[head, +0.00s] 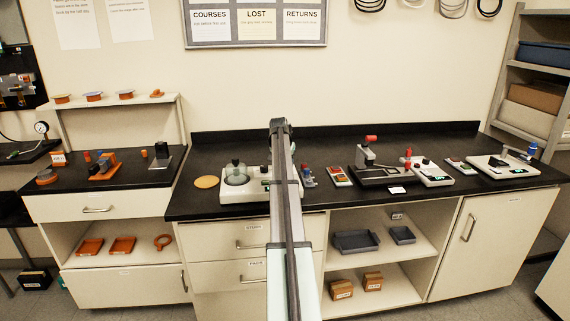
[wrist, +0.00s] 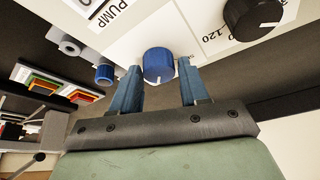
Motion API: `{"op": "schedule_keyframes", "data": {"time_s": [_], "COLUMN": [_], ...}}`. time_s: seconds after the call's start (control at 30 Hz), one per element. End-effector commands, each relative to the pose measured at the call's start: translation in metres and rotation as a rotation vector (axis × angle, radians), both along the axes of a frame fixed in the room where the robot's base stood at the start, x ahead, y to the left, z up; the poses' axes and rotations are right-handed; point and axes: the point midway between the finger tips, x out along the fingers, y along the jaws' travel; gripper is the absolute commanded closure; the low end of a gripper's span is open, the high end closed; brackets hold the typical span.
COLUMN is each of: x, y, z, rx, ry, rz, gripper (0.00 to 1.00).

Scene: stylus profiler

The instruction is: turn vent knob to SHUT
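A blue ribbed knob (wrist: 158,62) with a white pointer mark on its lower edge sits on a white panel in the wrist view. I take it for the vent knob; no VENT or SHUT lettering is readable. My gripper (wrist: 159,68) is open, its two blue fingers pointing at the panel. The fingertips lie to the left and right of the blue knob, with gaps visible; whether they reach around it in depth I cannot tell. In the head view my arm covers part of the white unit with the glass bell (head: 236,173), and the knob is hidden there.
A black dial (wrist: 252,17) marked 120 is right of the blue knob. A smaller blue fitting (wrist: 105,74) and a grey fitting (wrist: 69,46) are to the left, below a PUMP label (wrist: 118,14). Other instruments stand along the black bench (head: 225,205).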

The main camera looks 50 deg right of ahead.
Motion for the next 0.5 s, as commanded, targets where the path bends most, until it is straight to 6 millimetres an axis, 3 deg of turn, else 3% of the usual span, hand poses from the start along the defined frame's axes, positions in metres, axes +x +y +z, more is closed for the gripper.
{"op": "schedule_keyframes", "data": {"time_s": [0.4,0.5], "x": [0.0003,0.0003], "y": [0.0002,0.0002], "z": [0.0002,0.0002], "rx": [0.000,0.000], "ry": [0.000,0.000], "rz": [0.000,0.002], "gripper": [0.96,0.96]}}
